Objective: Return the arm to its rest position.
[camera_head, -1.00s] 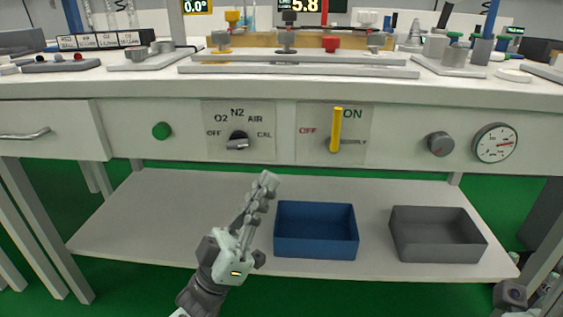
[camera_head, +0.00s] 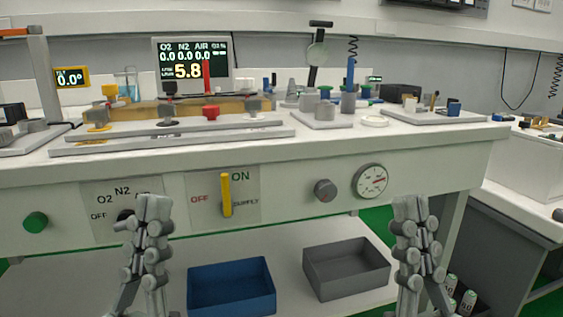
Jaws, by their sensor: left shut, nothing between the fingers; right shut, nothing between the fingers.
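My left gripper (camera_head: 153,208) is shut and empty. It points up in front of the cart's front panel and hides part of the gas selector knob (camera_head: 125,217). My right gripper (camera_head: 411,208) is also shut and empty. It points up in front of the right part of the cart, right of the pressure gauge (camera_head: 370,181). Both grippers stand apart from each other, at about the same height in the picture. I cannot tell how far either is from the panel.
The yellow supply lever (camera_head: 226,195) stands upright, between the grippers in the picture. A blue bin (camera_head: 231,288) and a grey bin (camera_head: 346,268) sit on the lower shelf. The white worktop (camera_head: 330,138) carries fittings and a monitor (camera_head: 193,63). Bottles (camera_head: 467,302) stand lower right.

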